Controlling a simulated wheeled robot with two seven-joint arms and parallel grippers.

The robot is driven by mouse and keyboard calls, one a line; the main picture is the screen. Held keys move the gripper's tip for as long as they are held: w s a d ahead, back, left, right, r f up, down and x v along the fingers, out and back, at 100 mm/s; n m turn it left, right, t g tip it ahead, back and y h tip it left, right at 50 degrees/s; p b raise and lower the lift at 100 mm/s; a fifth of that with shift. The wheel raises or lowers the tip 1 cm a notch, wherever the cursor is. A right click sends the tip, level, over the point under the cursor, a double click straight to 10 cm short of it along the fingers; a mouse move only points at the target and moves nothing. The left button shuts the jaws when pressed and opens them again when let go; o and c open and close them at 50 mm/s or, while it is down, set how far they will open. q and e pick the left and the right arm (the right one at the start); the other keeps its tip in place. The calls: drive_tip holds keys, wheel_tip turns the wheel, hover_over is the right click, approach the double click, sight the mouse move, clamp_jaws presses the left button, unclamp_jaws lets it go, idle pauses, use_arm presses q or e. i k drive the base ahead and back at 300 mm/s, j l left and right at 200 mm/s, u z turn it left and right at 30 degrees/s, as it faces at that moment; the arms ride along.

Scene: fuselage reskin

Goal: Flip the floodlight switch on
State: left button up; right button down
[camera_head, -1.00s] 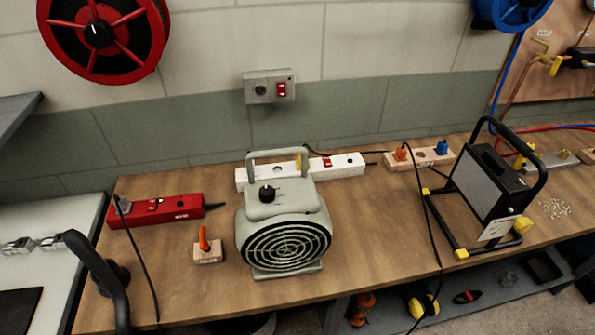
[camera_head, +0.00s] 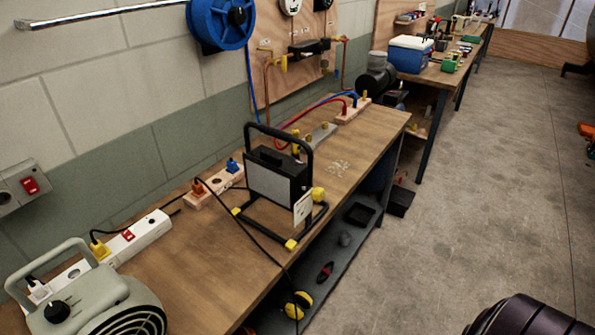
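The floodlight (camera_head: 277,184) stands upright on the wooden workbench, in a black tubular frame with yellow feet and a yellow knob at its right side. Its grey panel looks unlit. A white tag (camera_head: 303,209) hangs at its right front. I cannot make out a switch on its housing. A black cable runs past the floodlight over the bench's front edge. A white power strip (camera_head: 146,231) with a red rocker switch (camera_head: 128,236) and a yellow plug lies to the left. A wall socket (camera_head: 17,190) has another red switch. Neither of my grippers is in view.
A grey fan heater (camera_head: 82,300) stands at the lower left. A wooden socket block (camera_head: 214,187) with orange and blue plugs lies left of the floodlight. The concrete floor (camera_head: 470,180) at the right is largely clear.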

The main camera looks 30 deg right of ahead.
sight(302, 210)
drive_tip(key=z, duration=0.95)
drive_tip(key=i+l+u, duration=0.15)
drive_tip(key=l+u, duration=0.2)
drive_tip(key=l, duration=0.5)
drive_tip(key=l+u, duration=0.3)
drive_tip(key=l, duration=0.55)
